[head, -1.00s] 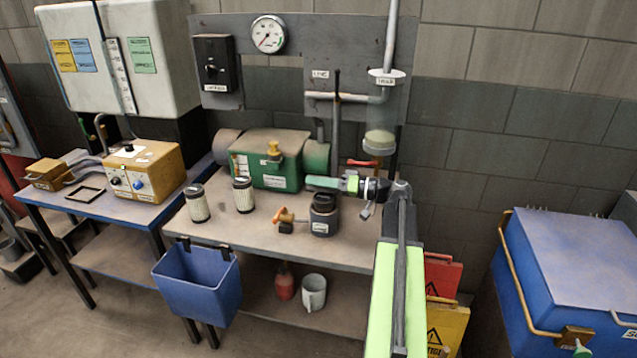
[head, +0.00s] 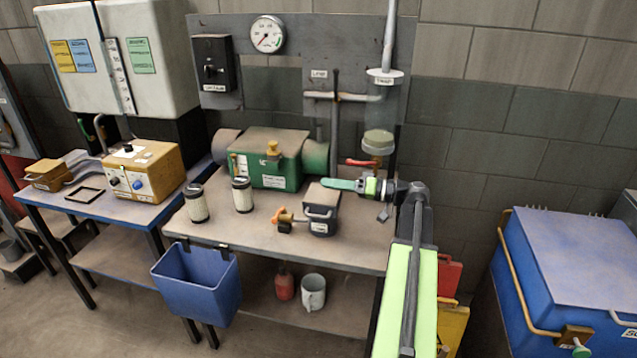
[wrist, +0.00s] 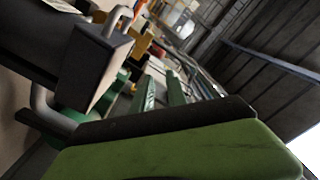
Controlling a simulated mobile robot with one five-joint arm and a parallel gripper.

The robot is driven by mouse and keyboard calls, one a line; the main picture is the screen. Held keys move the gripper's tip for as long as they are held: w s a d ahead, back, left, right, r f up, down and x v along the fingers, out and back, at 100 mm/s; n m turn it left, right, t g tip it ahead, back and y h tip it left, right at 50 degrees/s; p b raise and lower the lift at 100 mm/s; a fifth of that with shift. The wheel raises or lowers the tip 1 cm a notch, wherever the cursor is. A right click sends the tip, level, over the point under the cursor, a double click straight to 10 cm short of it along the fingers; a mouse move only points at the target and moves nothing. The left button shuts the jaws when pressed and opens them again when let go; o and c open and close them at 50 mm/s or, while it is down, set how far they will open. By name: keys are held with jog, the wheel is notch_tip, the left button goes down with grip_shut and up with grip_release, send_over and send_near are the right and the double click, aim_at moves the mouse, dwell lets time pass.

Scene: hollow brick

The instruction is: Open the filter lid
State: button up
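The filter housing (head: 319,224) is a small dark box with a pale front label on the right part of the bench. Its grey-brown lid (head: 326,196) lies on top and looks shut; a grey loop handle shows at the front. An orange-handled valve (head: 285,215) sits at its left side. My gripper (head: 329,184) has green fingers pointing left, just behind and above the lid in the head view, apparently apart from it. The wrist view shows the two fingers (wrist: 163,92) apart with nothing between them, and a grey box with a loop handle (wrist: 117,21) to their left.
Two filter cartridges (head: 242,196) stand left on the bench (head: 238,232). A green unit (head: 272,160) stands behind. A clear bowl with a red-handled valve (head: 362,162) hangs behind my gripper. A blue bin (head: 200,287) hangs at the front edge.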

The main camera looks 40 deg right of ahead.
jog(key=v, duration=1.2)
jog(key=shift+s+d, duration=0.15)
jog(key=shift+s, duration=0.1)
